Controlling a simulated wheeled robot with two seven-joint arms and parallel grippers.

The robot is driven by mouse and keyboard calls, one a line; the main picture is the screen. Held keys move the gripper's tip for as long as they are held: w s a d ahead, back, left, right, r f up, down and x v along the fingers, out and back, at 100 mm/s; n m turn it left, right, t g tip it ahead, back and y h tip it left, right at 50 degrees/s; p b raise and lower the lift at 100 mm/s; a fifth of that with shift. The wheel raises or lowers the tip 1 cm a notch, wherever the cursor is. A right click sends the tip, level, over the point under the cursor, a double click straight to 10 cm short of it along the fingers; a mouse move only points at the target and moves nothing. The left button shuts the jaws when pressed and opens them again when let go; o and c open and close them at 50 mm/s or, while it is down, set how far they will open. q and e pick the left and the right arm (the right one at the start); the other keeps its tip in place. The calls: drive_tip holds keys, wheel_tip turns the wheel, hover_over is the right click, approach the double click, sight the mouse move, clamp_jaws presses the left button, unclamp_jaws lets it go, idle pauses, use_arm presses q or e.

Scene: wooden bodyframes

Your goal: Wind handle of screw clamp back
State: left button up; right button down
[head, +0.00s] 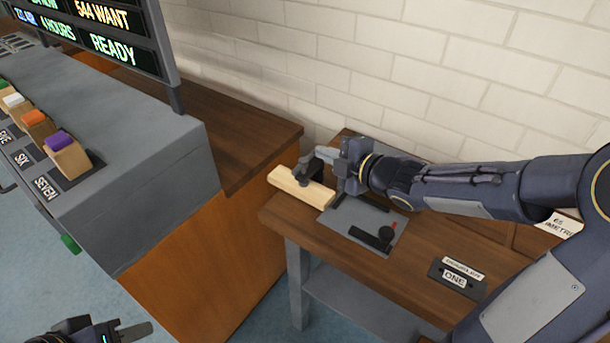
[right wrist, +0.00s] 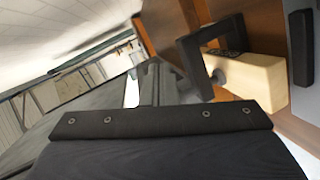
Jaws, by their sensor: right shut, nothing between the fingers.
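The screw clamp (head: 303,172) is dark and sits on a pale wooden block (head: 318,193) at the left end of the wooden workbench. The clamp (right wrist: 207,45) also shows in the right wrist view, its dark frame reaching around the block (right wrist: 250,80), with a small round pad near the block's end. My right gripper (head: 332,160) is shut and empty, right beside the clamp. I cannot tell whether it touches the clamp. The clamp's handle is not clearly visible. My left gripper (head: 128,333) is at the bottom left edge, partly cut off, far from the clamp; its finger opening is unclear.
A grey plate with a dark fixture (head: 378,238) and a red spot lies on the workbench (head: 425,285). A label reading ONE (head: 457,277) is at its front right. A grey console (head: 130,140) with coloured blocks stands left. A white brick wall is behind.

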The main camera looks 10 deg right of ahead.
drive_tip(key=shift+w, duration=0.25)
idle(0.4)
